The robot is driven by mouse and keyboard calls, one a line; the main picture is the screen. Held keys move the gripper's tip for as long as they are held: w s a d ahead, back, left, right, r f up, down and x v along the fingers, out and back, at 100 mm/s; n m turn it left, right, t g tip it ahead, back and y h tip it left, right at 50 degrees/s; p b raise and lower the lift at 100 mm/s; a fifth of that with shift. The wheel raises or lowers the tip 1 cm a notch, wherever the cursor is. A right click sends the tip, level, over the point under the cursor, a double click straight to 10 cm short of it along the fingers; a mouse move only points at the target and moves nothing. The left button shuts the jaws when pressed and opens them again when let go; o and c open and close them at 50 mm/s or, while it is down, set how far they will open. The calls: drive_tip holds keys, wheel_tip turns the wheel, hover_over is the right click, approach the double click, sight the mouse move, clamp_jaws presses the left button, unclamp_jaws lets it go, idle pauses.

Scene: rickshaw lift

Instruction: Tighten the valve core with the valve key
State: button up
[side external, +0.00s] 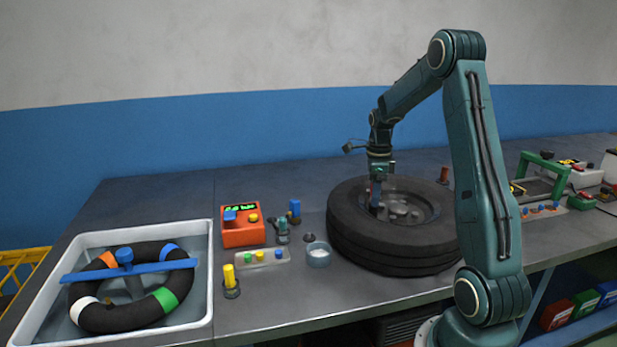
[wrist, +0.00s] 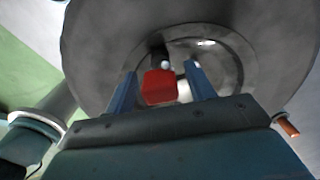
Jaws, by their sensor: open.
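The wheel with its black tyre (side external: 395,252) lies flat on the bench, and it fills much of the wrist view (wrist: 100,40). My gripper (side external: 376,203) points down into the wheel's hub area. In the wrist view my gripper's two blue fingers (wrist: 160,75) are apart, one on each side of a red block-like piece (wrist: 158,87). The red piece may be the valve key's handle. A dark stem with a pale tip shows just beyond it. I cannot tell whether the fingers touch the red piece. The valve core itself cannot be made out.
Left of the wheel stand a small grey cup (side external: 318,254), an orange device (side external: 242,225) and a yellow-topped peg (side external: 230,280). A white tub (side external: 207,290) holds a ringed tube under a blue bar. A brown cylinder (side external: 444,175) stands behind the wheel. A green-handled item (side external: 543,165) is at right.

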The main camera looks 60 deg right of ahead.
drive_tip(key=n, duration=0.4)
drive_tip(key=shift+n, duration=0.3)
drive_tip(key=n, duration=0.8)
drive_tip(key=shift+n, duration=2.7)
drive_tip(key=shift+c, duration=0.4)
drive_tip(key=c, duration=1)
